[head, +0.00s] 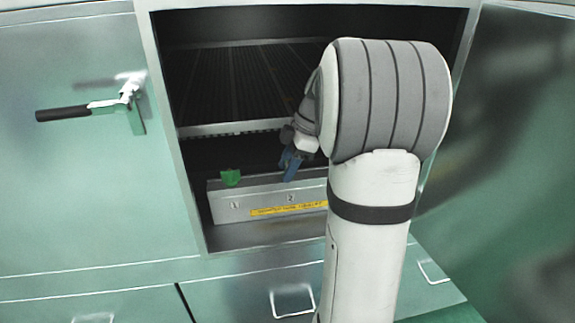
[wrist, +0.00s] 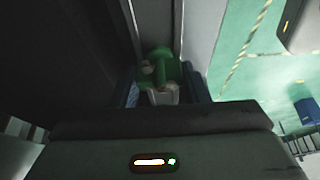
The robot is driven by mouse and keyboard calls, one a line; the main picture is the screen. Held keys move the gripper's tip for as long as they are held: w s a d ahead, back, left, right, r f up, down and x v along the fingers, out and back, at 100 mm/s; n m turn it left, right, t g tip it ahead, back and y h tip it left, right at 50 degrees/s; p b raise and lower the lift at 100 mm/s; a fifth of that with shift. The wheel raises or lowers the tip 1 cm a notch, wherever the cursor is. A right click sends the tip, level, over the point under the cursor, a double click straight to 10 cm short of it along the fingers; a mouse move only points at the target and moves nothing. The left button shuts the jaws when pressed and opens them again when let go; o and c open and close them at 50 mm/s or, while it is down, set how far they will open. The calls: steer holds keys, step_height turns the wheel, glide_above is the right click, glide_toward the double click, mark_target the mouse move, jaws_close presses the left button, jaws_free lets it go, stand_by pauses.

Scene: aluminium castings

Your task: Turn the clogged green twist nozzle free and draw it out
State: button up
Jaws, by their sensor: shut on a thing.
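A green nozzle (head: 231,178) stands on top of a grey metal block (head: 225,205), above the number 1, with my gripper off to its right. My gripper (head: 290,170), with blue fingers, reaches down to the block near the number 2. In the wrist view a green nozzle (wrist: 158,62) sits between the two blue fingers of my gripper (wrist: 166,92), and they are shut on it. In the head view this nozzle is hidden by the fingers. The block's right end is hidden behind my arm.
The block stands inside an open cabinet, with a yellow label strip (head: 285,209) on its front. A slatted rack (head: 235,80) lies behind and above it. The cabinet's side frames stand close around the opening. A black lever handle (head: 65,113) sticks out at the left.

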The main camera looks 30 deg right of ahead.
steer(key=shift+r+p, duration=0.8)
steer(key=shift+r, duration=0.5)
steer(key=shift+r+p, duration=1.4)
steer(key=shift+r, duration=0.8)
